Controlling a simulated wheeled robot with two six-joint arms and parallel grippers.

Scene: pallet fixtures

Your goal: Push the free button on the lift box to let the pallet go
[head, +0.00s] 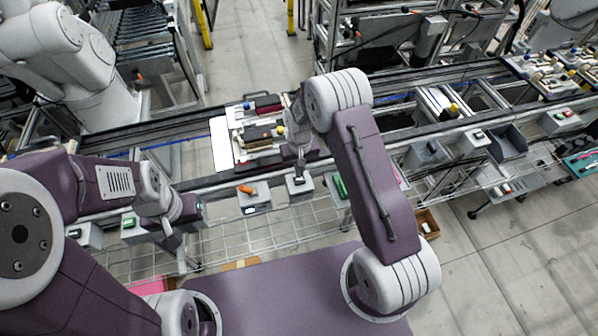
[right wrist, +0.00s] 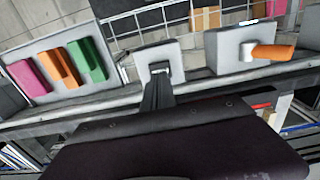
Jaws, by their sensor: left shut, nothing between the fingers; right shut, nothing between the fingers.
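My right gripper (head: 299,175) is shut and empty, pointing down at a small grey box (head: 301,188) on the front rail. In the right wrist view its dark fingers (right wrist: 160,82) reach the face of this grey box (right wrist: 150,55). They cover part of its dark button area, and I cannot tell whether they touch or press it. No label is readable, so I cannot confirm this is the lift box. The pallet (head: 221,146), a pale plate carrying several parts, lies on the conveyor behind.
A box with an orange handle (head: 245,189) stands left of the grey box. A panel with magenta, orange and green blocks (right wrist: 62,65) is on its other side. A wire mesh (head: 240,235) hangs below the rail. A small brown bin (head: 427,223) stands to the right.

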